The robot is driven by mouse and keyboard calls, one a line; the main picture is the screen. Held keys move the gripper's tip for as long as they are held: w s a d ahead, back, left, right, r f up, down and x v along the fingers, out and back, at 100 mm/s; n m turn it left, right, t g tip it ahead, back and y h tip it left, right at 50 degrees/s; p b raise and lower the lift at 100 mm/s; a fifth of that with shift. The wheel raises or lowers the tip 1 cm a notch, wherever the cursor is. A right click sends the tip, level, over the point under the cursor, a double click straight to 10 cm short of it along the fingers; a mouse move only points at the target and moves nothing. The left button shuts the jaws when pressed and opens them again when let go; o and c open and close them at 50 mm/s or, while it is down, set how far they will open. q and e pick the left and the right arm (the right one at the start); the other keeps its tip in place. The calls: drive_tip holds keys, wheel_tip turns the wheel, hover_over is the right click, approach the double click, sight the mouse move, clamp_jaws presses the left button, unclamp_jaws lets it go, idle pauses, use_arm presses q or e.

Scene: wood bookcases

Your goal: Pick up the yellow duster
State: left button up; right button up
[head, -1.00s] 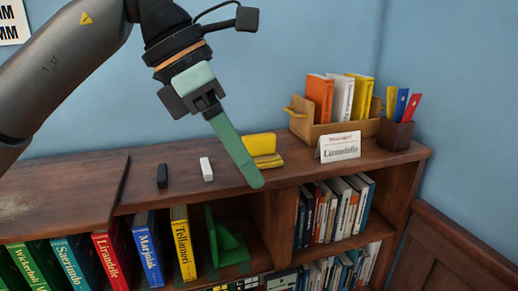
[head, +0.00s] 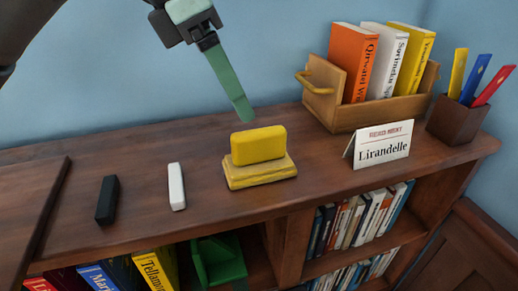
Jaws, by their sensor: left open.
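The yellow duster (head: 258,146) stands on top of the wooden bookcase, near the middle of the view. It is a bright yellow block on a wider, duller yellow base. My left gripper (head: 240,110) comes down from the top of the view with green fingers. Its fingertips are just above and behind the duster in the picture, apart from it, with nothing held. One finger largely hides the other from this angle. My right gripper is not in view.
A black block (head: 107,200) and a white block (head: 176,186) stand left of the duster. To the right are a "Lirandelle" card (head: 382,145), a wooden book caddy (head: 346,117) and a pen cup (head: 458,122). The bookcase top (head: 310,190) is clear around the duster.

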sight(253, 132)
use_arm(q)
drive_tip(key=x, duration=0.4)
drive_tip(key=shift+s+f, duration=0.1)
drive_tip(key=shift+w+p+x, duration=0.2)
drive_tip(key=shift+x, duration=1.25)
drive_tip(key=shift+w+p+x, duration=0.15)
drive_tip(key=shift+x, duration=1.3)
drive_tip(key=shift+a, duration=0.2)
clamp_jaws()
